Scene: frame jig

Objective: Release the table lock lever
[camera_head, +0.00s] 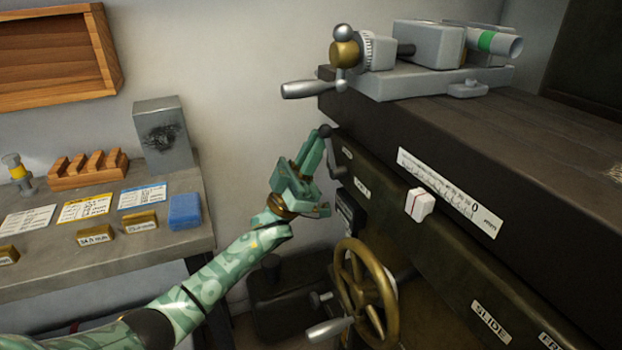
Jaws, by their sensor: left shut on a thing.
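The table lock lever (335,158) is a small dark lever with a round black knob at its top end. It sits on the left end of the dark machine's front face, beside small white labels too small to read surely. My left gripper (316,143), green, reaches up from the lower left. Its fingers are shut on the lever at the knob end, and the knob shows just above the fingertips. The fingers hide part of the lever. My right gripper is not in view.
A brass handwheel (387,292) with a grey handle is below the lever. A grey crank handle (312,89) juts out above. A white pointer block (419,205) sits below the scale (450,193). A workbench (150,246) with blocks and cards stands left.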

